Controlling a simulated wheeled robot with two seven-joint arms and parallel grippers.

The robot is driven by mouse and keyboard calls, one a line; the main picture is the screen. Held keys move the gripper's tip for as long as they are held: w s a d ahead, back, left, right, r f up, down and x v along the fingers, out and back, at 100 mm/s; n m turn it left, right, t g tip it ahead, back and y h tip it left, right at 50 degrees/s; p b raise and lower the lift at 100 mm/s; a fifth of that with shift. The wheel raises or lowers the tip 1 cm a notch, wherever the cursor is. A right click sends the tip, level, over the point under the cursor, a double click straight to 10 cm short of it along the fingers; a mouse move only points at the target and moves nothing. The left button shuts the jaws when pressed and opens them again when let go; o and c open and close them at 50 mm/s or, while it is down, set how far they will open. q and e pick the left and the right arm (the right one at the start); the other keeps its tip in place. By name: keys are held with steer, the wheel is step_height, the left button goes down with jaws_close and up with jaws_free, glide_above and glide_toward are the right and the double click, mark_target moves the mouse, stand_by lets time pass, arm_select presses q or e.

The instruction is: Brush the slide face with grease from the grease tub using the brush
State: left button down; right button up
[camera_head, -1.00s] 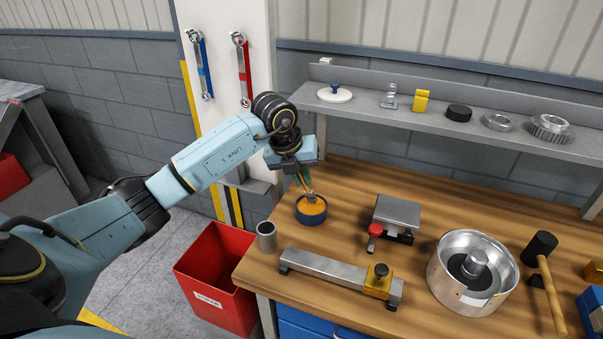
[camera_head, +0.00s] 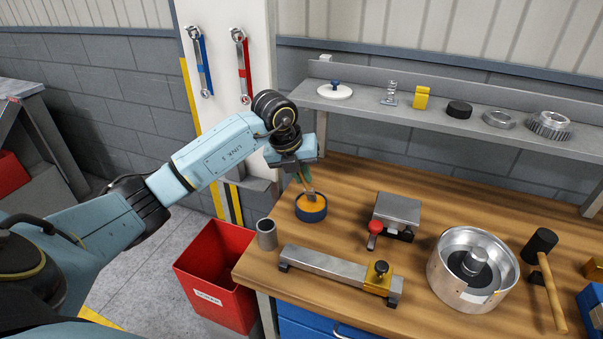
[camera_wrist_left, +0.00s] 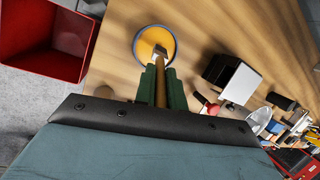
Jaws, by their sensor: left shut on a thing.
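My left gripper (camera_head: 303,178) hangs over the left end of the bench, with its green fingers (camera_wrist_left: 160,88) shut on the wooden handle of the brush (camera_wrist_left: 161,72). The brush points down, with its tip over or in the orange grease of the dark blue grease tub (camera_head: 311,218). The tub also shows in the left wrist view (camera_wrist_left: 137,61). I cannot tell how deep the tip is. A long steel bar (camera_head: 325,266) with a yellow block lies at the bench front. A grey steel block (camera_head: 397,209) with a red knob sits behind it. My right gripper is not in view.
A grey cup (camera_head: 266,235) stands at the bench's left edge, above a red bin (camera_head: 215,280). A shelf (camera_head: 450,122) with small parts runs along the back.

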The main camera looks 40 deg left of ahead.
arm_select(q)
steer(key=shift+f, duration=0.45)
stand_by(1.1)
steer(key=shift+r, duration=0.15)
steer(key=shift+r+p, duration=2.45)
steer(key=shift+r, duration=1)
steer(key=shift+s+f, duration=0.1)
steer(key=shift+f, duration=0.05)
